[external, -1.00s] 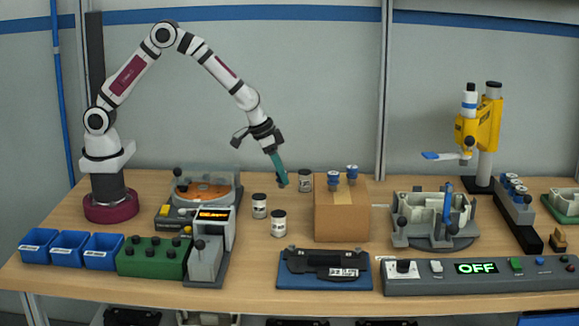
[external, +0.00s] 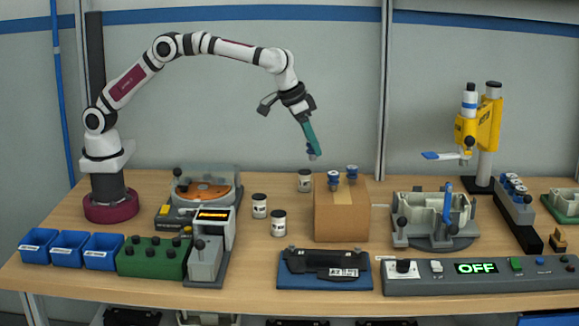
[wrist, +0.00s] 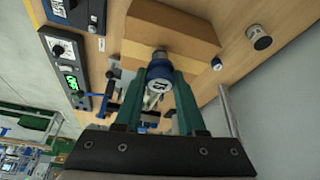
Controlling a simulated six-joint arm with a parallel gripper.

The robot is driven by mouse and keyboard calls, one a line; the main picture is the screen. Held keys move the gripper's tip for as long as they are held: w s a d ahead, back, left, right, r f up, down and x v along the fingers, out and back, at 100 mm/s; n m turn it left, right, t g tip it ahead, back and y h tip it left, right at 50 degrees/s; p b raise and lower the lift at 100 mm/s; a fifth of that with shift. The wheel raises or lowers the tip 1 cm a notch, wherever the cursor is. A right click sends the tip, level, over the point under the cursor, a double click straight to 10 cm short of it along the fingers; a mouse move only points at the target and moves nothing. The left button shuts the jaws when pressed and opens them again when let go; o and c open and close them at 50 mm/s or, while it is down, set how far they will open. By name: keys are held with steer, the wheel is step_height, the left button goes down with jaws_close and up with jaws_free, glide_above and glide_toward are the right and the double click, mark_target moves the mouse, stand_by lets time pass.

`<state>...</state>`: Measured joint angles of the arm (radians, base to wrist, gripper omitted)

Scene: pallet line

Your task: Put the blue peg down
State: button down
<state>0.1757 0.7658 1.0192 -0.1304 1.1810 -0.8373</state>
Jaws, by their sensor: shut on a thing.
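My gripper (external: 309,143) has teal fingers and is in the air, up and left of the cardboard box. It is shut on a blue peg (wrist: 159,72), which sits between the fingertips in the wrist view with a white marked end face toward the camera. In the external view only a small dark blue bit of it shows at the fingertips. The held peg is apart from the box.
White jars with dark lids (external: 260,206) stand left of the box. A black part on a blue plate (external: 325,281) lies in front. A fixture (external: 433,240) with a blue lever stands right of the box. A rack (external: 515,205) holds several blue-and-white pegs. The control panel (external: 420,284) reads OFF.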

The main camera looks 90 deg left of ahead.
steer(key=w+a+f, duration=0.1)
steer(key=a, duration=0.1)
steer(key=w+a+f, duration=0.1)
steer(key=a+f, duration=0.1)
steer(key=w+a+f, duration=0.1)
steer(key=a, duration=0.1)
steer(key=shift+w+a+f, duration=0.25)
steer(key=shift+w+f, duration=0.15)
steer(key=shift+f, duration=1.9)
steer(key=c, duration=0.8)
jaws_free()
steer(key=shift+f, duration=0.15)
steer(key=shift+o, duration=0.2)
